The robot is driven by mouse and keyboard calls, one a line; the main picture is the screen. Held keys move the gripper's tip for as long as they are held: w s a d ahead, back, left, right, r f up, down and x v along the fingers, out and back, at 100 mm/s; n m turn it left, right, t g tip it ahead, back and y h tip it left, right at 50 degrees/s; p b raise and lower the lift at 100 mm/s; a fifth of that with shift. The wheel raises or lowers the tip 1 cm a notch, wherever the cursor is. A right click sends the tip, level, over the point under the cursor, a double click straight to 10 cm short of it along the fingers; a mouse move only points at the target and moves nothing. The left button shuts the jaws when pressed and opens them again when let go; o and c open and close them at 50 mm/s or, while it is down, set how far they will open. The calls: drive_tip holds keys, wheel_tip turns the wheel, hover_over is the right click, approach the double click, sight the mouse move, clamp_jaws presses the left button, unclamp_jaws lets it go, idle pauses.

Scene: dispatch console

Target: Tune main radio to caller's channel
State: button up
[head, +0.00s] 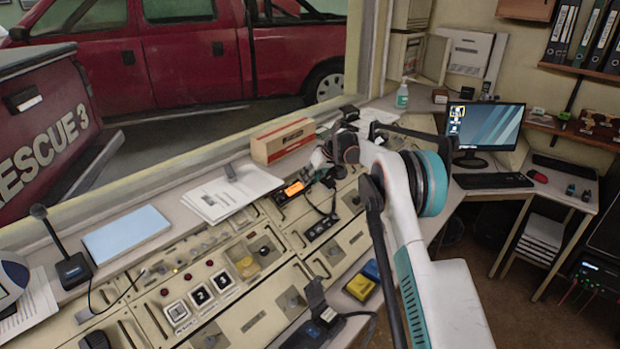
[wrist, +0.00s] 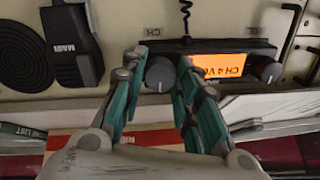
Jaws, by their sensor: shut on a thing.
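The main radio is a dark unit with a lit orange display (head: 293,189) on the sloped console in the head view. In the wrist view its orange display (wrist: 225,68) appears upside down and reads "CH 4" and more that is partly cut off. A round grey knob (wrist: 160,74) near a "CH" label sits between the fingers of my gripper (wrist: 161,68), which is shut on it. A second knob (wrist: 268,70) is at the display's other end, clear of the fingers. In the head view my gripper (head: 318,160) is at the radio, its fingertips hard to make out.
A hand microphone marked "MAIN" (wrist: 72,45) and a round speaker grille (wrist: 20,55) are beside the radio. A cardboard box (head: 283,139) and papers (head: 230,192) lie behind it on the ledge. A coiled cord (wrist: 186,15) runs close to the radio.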

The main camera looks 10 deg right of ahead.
drive_tip(key=m, duration=0.5)
drive_tip(key=shift+m+t, duration=0.3)
drive_tip(key=shift+m, duration=2.1)
drive_tip(key=o, duration=1.1)
drive_tip(key=shift+c, duration=0.2)
drive_tip(key=shift+s, duration=0.1)
drive_tip(key=v, duration=1.2)
drive_tip(key=shift+d+f, duration=0.1)
drive_tip(key=shift+d, duration=0.05)
